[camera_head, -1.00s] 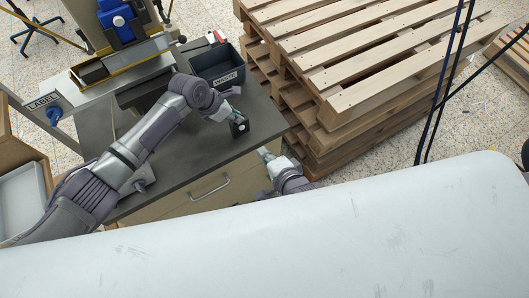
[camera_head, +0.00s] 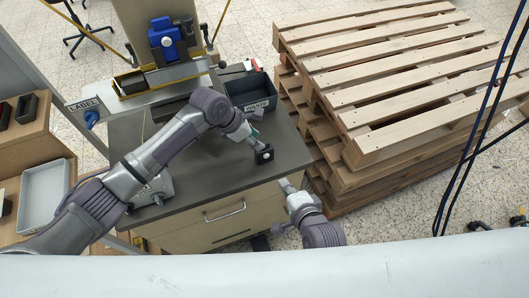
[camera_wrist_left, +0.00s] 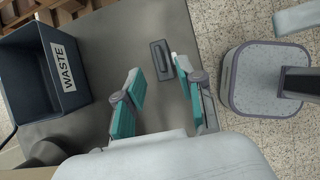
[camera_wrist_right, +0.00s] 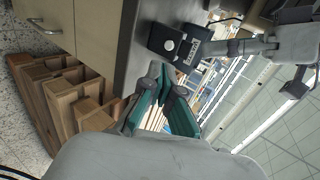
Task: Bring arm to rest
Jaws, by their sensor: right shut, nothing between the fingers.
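My left gripper (camera_head: 257,141) is above the dark table, close to a small black block (camera_head: 264,155) near the table's right edge. In the left wrist view the left gripper's teal-padded fingers (camera_wrist_left: 165,100) stand apart with nothing between them, and the block (camera_wrist_left: 161,60) lies beyond their tips. My right gripper (camera_head: 287,186) is in front of the table's right edge, lower than the left one. In the right wrist view its fingertips (camera_wrist_right: 160,82) are together and empty, below the black block with its round white button (camera_wrist_right: 169,45).
A WASTE bin (camera_head: 250,92) stands at the table's back right. Stacked wooden pallets (camera_head: 390,85) are close to the table's right side. The stamping machine (camera_head: 165,60) is at the back, and a shelf with a grey tray (camera_head: 45,190) is at the left.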

